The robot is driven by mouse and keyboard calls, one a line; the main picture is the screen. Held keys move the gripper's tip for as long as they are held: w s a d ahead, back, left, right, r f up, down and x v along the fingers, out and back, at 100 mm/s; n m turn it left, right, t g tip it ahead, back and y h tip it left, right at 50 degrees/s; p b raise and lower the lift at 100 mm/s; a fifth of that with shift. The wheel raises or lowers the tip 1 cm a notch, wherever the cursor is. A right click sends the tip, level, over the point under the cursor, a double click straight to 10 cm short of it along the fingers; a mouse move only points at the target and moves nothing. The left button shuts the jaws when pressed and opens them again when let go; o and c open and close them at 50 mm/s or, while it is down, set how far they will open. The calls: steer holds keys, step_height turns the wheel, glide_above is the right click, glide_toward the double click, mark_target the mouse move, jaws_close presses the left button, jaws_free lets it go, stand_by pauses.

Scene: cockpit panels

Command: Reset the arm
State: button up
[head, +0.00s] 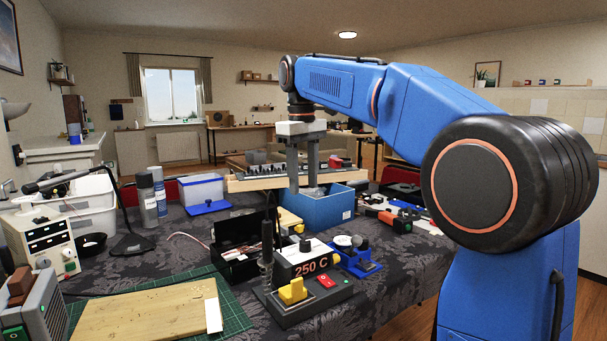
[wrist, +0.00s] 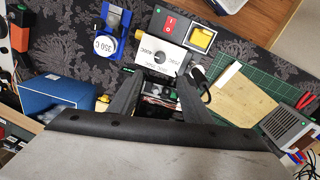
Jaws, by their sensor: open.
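My blue arm reaches in from the right in the head view and bends down at its wrist. My gripper (head: 303,186) hangs with its fingers pointing down, open, above the crowded table. Nothing shows between the fingers. In the wrist view my gripper (wrist: 160,80) has its two dark fingers apart, over the soldering station (wrist: 164,53) and the dark box behind it. The soldering station (head: 303,262) reads 250 C in the head view and has a red switch and a yellow block.
A blue box (head: 328,208) and a long wooden rack (head: 250,183) stand near the gripper. A wooden board (head: 145,312) lies on a green mat (head: 237,318) at front left. A lamp (head: 128,215), spray cans (head: 147,200) and a power supply (head: 40,240) stand left.

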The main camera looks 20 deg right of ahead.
steer(key=shift+r, duration=0.75)
steer(key=shift+s, duration=0.15)
steer(key=s+d+f+m+t, duration=0.1)
steer(key=s+d+f+m, duration=0.1)
steer(key=s+f, duration=0.8)
steer(key=s+d+f+m+t, duration=0.2)
steer(key=s+d+f, duration=0.1)
steer(key=s+f, duration=0.7)
steer(key=s+d+f+m+t, duration=0.1)
steer(key=s+d+f+m, duration=0.1)
steer(key=s+f, duration=0.9)
steer(key=shift+s+d+t, duration=0.3)
steer(key=shift+s, duration=0.5)
